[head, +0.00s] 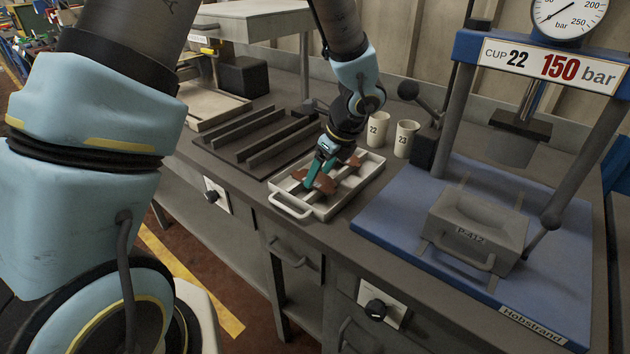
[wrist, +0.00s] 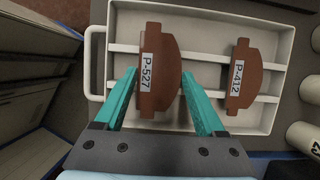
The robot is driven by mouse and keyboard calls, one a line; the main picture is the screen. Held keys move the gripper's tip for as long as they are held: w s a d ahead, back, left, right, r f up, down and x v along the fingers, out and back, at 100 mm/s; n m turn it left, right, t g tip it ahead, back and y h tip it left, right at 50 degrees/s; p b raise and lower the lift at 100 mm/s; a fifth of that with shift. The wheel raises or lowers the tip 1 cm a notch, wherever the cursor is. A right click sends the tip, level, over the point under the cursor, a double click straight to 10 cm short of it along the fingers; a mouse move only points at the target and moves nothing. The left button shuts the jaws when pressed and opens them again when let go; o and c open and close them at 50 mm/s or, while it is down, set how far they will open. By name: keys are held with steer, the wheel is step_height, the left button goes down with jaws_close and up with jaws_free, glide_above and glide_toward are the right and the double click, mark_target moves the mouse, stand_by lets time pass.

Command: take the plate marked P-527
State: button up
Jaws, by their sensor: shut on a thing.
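The rust-brown plate marked P-527 (wrist: 167,50) is in the white tray (wrist: 240,20), with its label along its left edge. My gripper (wrist: 159,74) has its two teal fingers on either side of this plate and is shut on it. In the head view my gripper (head: 318,177) reaches down into the tray (head: 330,211) and partly hides the plates. Whether the plate is lifted off the tray's rails cannot be told. A smaller brown plate marked P-412 (wrist: 246,75) lies to the right, apart from the fingers.
Two cups marked 22 (head: 378,127) and 23 (head: 406,138) stand just behind the tray. A dark slotted rack (head: 245,130) lies to its left. A blue press (head: 390,215) with a grey block marked P-412 (head: 478,222) stands to the right, its sign reading CUP 22, 150 bar.

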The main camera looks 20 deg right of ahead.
jaws_close()
